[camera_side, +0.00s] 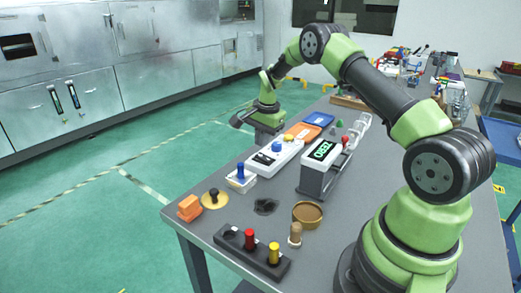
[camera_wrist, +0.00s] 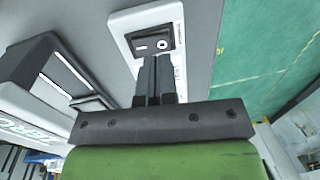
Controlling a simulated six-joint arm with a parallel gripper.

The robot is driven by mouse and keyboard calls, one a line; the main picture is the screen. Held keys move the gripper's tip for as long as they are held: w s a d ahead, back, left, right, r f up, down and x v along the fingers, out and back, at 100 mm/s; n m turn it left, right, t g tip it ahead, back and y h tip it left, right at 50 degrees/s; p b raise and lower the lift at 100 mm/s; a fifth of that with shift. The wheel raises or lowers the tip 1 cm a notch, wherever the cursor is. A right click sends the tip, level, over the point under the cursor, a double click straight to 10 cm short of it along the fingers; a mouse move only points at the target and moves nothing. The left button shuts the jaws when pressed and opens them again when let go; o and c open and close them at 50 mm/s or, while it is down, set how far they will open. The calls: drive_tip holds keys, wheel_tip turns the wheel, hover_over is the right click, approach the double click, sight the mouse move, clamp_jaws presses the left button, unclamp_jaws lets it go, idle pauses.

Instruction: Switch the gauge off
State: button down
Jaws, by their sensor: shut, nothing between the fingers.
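The gauge (camera_side: 322,160) is a white and grey unit with lit green characters on a dark display, on the grey table in the side view. At its left is a long white box (camera_side: 275,156) with a yellow button. The wrist view shows a black rocker switch (camera_wrist: 154,42) marked with a dash and a circle on a white box (camera_wrist: 124,20). I cannot tell which side of the rocker is pressed. My gripper (camera_wrist: 154,62) is shut and empty, its fingertips close to the rocker's lower edge in the picture. Contact cannot be told.
A blue-knobbed piece (camera_side: 240,174), an orange block (camera_side: 189,208) and a brown bowl (camera_side: 307,214) stand nearer the camera. A black rack (camera_side: 226,240) holds red and yellow pegs at the front. Orange and blue trays (camera_side: 318,119) lie behind the white box.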

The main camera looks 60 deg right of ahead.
sight(263, 158)
drive_tip(key=shift+w+f, duration=0.15)
drive_tip(key=shift+f, duration=0.8)
drive_tip(key=shift+w+f, duration=0.15)
drive_tip(key=shift+f, duration=0.8)
drive_tip(key=shift+f, duration=0.25)
drive_tip(key=shift+s, duration=0.1)
drive_tip(key=shift+s+r, duration=0.2)
drive_tip(key=shift+s, duration=0.45)
wheel_tip(263, 158, up, 14)
drive_tip(key=s, duration=0.2)
